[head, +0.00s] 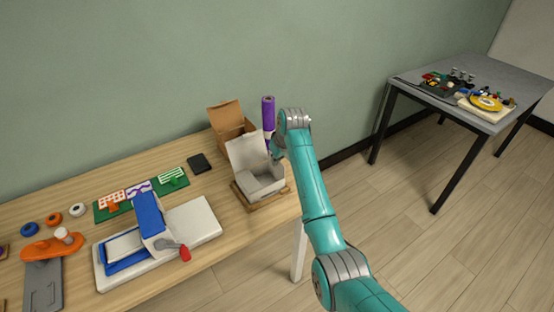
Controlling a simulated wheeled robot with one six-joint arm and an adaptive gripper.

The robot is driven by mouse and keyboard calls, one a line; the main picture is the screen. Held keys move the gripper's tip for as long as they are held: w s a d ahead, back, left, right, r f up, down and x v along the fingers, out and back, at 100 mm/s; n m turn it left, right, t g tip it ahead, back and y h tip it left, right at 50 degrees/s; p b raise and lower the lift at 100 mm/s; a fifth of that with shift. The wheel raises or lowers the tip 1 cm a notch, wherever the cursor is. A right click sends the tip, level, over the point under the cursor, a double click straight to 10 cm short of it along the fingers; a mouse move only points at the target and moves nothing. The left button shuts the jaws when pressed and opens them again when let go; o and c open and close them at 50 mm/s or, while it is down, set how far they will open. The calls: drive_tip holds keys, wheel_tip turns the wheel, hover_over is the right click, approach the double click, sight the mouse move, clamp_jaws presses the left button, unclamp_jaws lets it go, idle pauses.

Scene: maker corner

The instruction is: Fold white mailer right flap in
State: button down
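The white mailer (261,184) is an open box near the right end of the wooden bench. It sits on a brown wooden tray or frame (247,203). Its tall lid panel (246,150) stands up at the back. My gripper (277,155) is small and dark at the end of the teal arm, at the upper right side of the mailer. The arm's wrist partly covers it, and I cannot tell whether it touches the mailer or whether its fingers are open. The right flap is not clearly distinguishable from the right wall.
A brown open carton (226,114) and an upright purple roll (268,112) stand behind the mailer. A black flat item (199,163) and a blue-and-white press (152,215) are to the left. A grey table (495,75) with parts stands far right, with clear floor between.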

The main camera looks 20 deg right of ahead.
drive_tip(key=h, duration=0.1)
drive_tip(key=a+h, duration=0.1)
drive_tip(key=shift+s+a+f+n+t+h, duration=0.2)
drive_tip(key=shift+s+n+t+h, duration=0.1)
drive_tip(key=shift+t+h, duration=0.1)
drive_tip(key=h, duration=0.2)
drive_tip(key=a+t+h, duration=0.1)
drive_tip(key=shift+s+a+f+n, duration=0.15)
drive_tip(key=shift+f+n, duration=0.1)
drive_tip(key=shift+n, duration=0.15)
drive_tip(key=h, duration=0.1)
drive_tip(key=t+h, duration=0.1)
drive_tip(key=shift+s+a+f+n+h, duration=0.1)
drive_tip(key=shift+a+f+n+h, duration=0.2)
drive_tip(key=shift+f, duration=0.05)
drive_tip(key=shift+s+a+f+n+t+h, duration=0.15)
drive_tip(key=shift+f+n+t+h, duration=0.15)
drive_tip(key=shift+t+h, duration=0.35)
drive_tip(key=shift+w+a+f+n+t+h, duration=0.15)
drive_tip(key=shift+f+n+t+h, duration=0.15)
drive_tip(key=shift+h, duration=0.65)
drive_tip(key=shift+s, duration=0.1)
drive_tip(key=c, duration=1.4)
unclamp_jaws()
